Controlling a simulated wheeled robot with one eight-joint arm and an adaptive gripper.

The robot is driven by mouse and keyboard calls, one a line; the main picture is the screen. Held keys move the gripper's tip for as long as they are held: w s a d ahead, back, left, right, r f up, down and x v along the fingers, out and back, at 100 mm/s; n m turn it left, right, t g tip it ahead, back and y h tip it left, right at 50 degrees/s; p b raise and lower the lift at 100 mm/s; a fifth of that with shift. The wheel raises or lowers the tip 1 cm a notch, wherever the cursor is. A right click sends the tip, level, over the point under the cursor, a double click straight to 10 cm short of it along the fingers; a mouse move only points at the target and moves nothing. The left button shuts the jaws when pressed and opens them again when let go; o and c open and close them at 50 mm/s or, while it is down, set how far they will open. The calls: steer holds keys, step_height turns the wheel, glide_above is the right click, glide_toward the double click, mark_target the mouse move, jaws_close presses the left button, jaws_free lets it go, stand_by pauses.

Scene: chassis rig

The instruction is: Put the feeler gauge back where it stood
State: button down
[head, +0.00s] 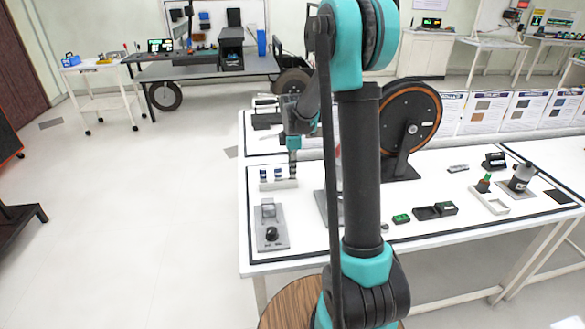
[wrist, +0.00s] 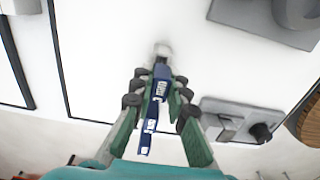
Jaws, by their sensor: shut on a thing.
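My gripper (wrist: 160,82) points down and is shut on a blue piece with white lettering, the feeler gauge (wrist: 162,88), in the wrist view. In the head view my gripper (head: 293,170) is over the right end of a low pale rack (head: 279,186). Two blue-and-white pieces (head: 264,174) stand upright in the rack to the left of it. More blue with white lettering (wrist: 149,125) shows lower between the fingers in the wrist view. The held gauge is too small in the head view to tell whether it touches the rack.
A grey fixture with a black knob (head: 271,228) sits in front of the rack. A large reel (head: 408,126) on a stand is to the right. Green and black small parts (head: 434,211) lie further right.

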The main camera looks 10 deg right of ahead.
stand_by(0.4)
steer(key=c, duration=1.4)
jaws_free()
